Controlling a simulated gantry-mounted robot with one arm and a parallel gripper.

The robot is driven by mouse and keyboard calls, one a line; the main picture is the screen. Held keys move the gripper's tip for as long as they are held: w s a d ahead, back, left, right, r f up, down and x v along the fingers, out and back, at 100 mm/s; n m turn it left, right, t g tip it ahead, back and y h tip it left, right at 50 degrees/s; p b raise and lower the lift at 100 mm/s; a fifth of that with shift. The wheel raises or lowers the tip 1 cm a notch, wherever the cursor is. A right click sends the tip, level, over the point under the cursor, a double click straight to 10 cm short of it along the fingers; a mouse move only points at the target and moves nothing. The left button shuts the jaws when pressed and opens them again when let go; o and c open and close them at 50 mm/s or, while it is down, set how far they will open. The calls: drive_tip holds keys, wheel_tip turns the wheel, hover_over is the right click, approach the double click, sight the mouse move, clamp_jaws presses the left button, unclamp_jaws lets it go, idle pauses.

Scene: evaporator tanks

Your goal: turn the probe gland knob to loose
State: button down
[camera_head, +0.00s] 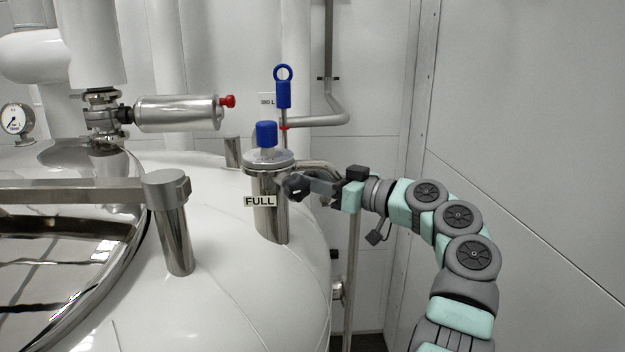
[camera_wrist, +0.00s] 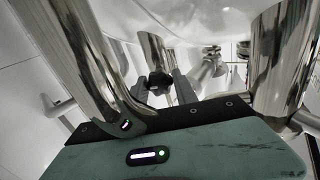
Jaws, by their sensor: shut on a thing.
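A black lobed knob (camera_head: 295,189) sits on the right side of an upright steel nozzle (camera_head: 268,222) that carries a "FULL" label (camera_head: 260,201). My gripper (camera_head: 304,184) reaches in from the right and is shut on the black knob. In the wrist view the knob (camera_wrist: 158,82) shows between the two grey fingertips (camera_wrist: 161,91). The fingers partly cover the knob, and I cannot read any loose or tight marking on it. A blue cap (camera_head: 266,133) tops the nozzle, and a blue ring-handled rod (camera_head: 284,88) stands just behind it.
The white tank (camera_head: 230,290) curves below the nozzle. A steel pipe (camera_head: 320,168) bends behind my gripper. A cylinder with a red end (camera_head: 178,113) lies at back left. The right wall side is open.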

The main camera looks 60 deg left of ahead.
drive_tip(key=c, duration=1)
unclamp_jaws()
drive_tip(key=shift+o, duration=0.2)
drive_tip(key=b+v, duration=0.1)
drive_tip(key=v, duration=1)
